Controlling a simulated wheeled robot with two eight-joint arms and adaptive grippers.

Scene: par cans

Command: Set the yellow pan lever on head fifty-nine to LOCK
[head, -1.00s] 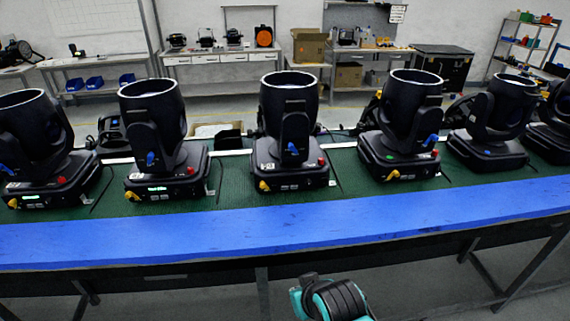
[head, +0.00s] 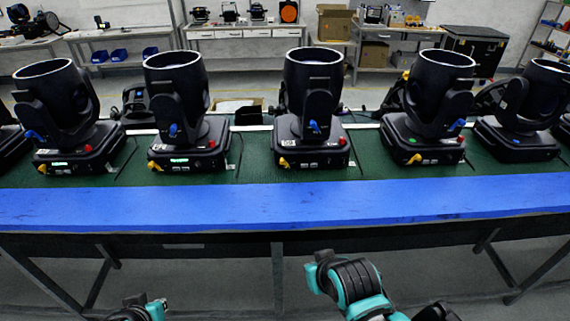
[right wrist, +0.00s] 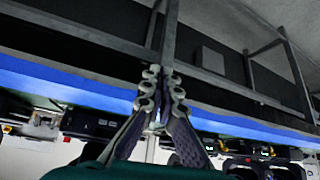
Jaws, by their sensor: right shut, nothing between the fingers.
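Several black moving heads stand in a row on the green mat (head: 250,172) of a bench, each with a blue lever. Small yellow levers show at the front left of some bases: one on the left head (head: 42,168), one on the second head (head: 153,166), one on the middle head (head: 283,162) and one on the head right of it (head: 415,158). Their numbers are too small to read, so I cannot tell which is fifty-nine. My right gripper (right wrist: 163,80) is shut and empty in the right wrist view, apart from the heads.
A bare blue strip (head: 280,205) runs along the bench front, with dark bench legs (head: 278,280) below. Heads stand close side by side with cables between. Back tables (head: 250,45), cardboard boxes (head: 335,25) and a black case (head: 475,50) are far behind.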

